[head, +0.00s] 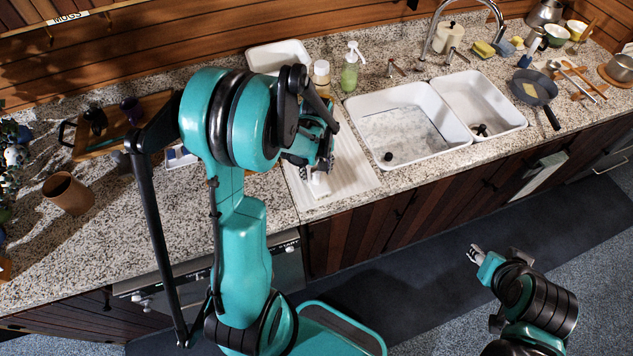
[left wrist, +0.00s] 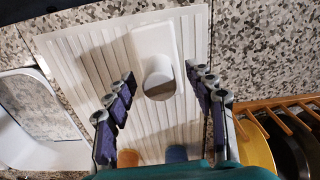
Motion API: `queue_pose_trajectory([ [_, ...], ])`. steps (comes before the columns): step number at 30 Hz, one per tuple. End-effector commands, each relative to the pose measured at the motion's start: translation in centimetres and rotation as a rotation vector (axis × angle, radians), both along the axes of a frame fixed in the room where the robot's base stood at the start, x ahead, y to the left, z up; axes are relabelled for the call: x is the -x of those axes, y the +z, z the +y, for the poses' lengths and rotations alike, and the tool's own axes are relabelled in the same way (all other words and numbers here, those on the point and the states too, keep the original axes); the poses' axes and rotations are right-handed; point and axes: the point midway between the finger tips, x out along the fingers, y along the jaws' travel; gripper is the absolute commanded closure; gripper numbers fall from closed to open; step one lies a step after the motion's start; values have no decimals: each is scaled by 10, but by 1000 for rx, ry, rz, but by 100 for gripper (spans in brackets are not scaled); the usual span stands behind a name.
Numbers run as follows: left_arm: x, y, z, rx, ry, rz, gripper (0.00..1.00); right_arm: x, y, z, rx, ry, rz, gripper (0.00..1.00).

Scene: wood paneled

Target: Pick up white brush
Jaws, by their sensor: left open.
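A white object that looks like the white brush (left wrist: 167,45), with a flat oblong part and a rounded upright part, sits on the ribbed white drainboard (left wrist: 85,60). In the head view the drainboard (head: 350,165) lies left of the sink, and the white object (head: 318,187) shows only in part below my left gripper (head: 314,168). In the left wrist view my left gripper (left wrist: 159,75) is open, with a finger on each side of the white object. I cannot tell if they touch it. My right gripper (head: 476,254) is over the floor at the right; its jaw opening is unclear.
A double white sink (head: 455,108) with a faucet (head: 470,8) is right of the drainboard. A green soap bottle (head: 350,72) stands behind it. A dark pan (head: 533,88) is farther right. An orange cup (left wrist: 127,158) and a blue cup (left wrist: 176,154) show near the fingers.

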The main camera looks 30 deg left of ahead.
Motion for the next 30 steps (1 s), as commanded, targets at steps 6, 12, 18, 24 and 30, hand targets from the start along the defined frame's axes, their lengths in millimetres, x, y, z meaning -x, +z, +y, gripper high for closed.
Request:
queue_pose_trajectory([
  [6, 0, -19, 0, 0, -1, 0, 45, 0, -4, 0, 0, 0, 0, 60],
  [12, 0, -19, 0, 0, -1, 0, 48, 0, -3, 0, 0, 0, 0, 60],
  [18, 0, -18, 0, 0, -1, 0, 100, 0, -3, 0, 0, 0, 0, 60],
  [24, 0, -18, 0, 0, -1, -1, 100, 0, -3, 0, 0, 0, 0, 60],
  [30, 0, -14, 0, 0, -1, -1, 100, 0, -2, 0, 0, 0, 0, 60],
])
